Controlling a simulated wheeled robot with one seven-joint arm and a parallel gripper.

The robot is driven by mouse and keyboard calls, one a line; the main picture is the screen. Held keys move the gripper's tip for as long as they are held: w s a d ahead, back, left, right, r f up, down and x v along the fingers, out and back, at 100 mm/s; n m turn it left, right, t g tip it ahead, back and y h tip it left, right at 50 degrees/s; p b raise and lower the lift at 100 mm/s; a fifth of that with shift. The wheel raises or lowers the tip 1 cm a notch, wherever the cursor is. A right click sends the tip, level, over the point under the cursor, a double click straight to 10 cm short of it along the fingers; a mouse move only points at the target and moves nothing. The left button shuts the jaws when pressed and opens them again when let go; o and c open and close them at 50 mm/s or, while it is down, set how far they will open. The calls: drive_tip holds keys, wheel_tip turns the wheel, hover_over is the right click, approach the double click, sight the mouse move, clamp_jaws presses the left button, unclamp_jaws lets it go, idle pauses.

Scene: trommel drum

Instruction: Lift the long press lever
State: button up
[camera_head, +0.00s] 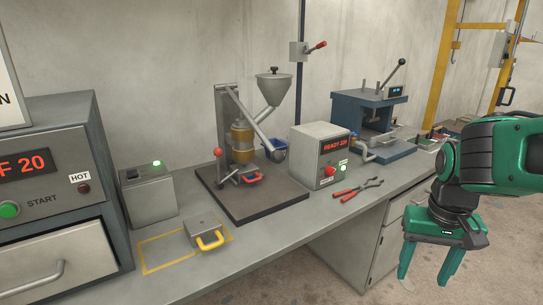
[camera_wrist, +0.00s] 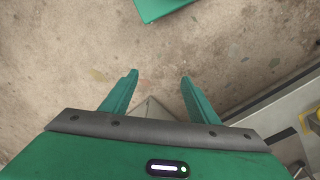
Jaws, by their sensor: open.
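A long grey lever (camera_head: 250,119) on the hopper press (camera_head: 226,125) slants down to the right from the top of its column. Its lower end has a dark grip near a small blue bin. A second press, blue (camera_head: 366,112), stands farther back with a raised lever (camera_head: 392,74) tipped by a black ball. My gripper (camera_head: 428,277) is at the right, over the floor in front of the bench, well away from both levers. It points down, open and empty. In the wrist view its fingers (camera_wrist: 160,77) are apart over bare floor; neither lever shows there.
The bench (camera_head: 300,222) holds a READY control box (camera_head: 319,153), red-handled pliers (camera_head: 358,188), a yellow-handled grey block (camera_head: 205,232) and a small grey box (camera_head: 148,195). An oven (camera_head: 55,190) stands left. A yellow frame (camera_head: 440,62) stands back right. Floor near my gripper is clear.

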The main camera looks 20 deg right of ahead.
sight(280, 160)
drive_tip(key=w+d+r+t+h, duration=0.1)
drive_tip(key=w+d+t+h, duration=0.2)
drive_tip(key=w, duration=1)
drive_tip(key=w+d+r+t+h, duration=0.1)
drive_tip(key=w+t+h, duration=0.3)
drive_tip(key=w, duration=1)
drive_tip(key=w+a+r+n+t+y, duration=0.1)
drive_tip(key=w+a+n+t+y, duration=0.1)
drive_tip(key=a, duration=0.5)
drive_tip(key=w+a+r+n+t+y, duration=0.2)
drive_tip(key=w+a+t+y, duration=0.1)
drive_tip(key=w+a+t, duration=0.2)
drive_tip(key=w+a+r+n+t+y, duration=0.2)
drive_tip(key=w+a, duration=0.3)
drive_tip(key=a, duration=0.4)
drive_tip(key=shift+w+a+n+t+y, duration=0.1)
drive_tip(key=shift+w+n+t+y, duration=0.25)
drive_tip(key=shift+t+y, duration=0.35)
drive_tip(key=shift+w, duration=1.15)
drive_tip(key=w, duration=0.8)
drive_tip(key=shift+a, duration=0.2)
drive_tip(key=c, duration=1.3)
drive_tip(key=shift+d, duration=0.1)
clamp_jaws()
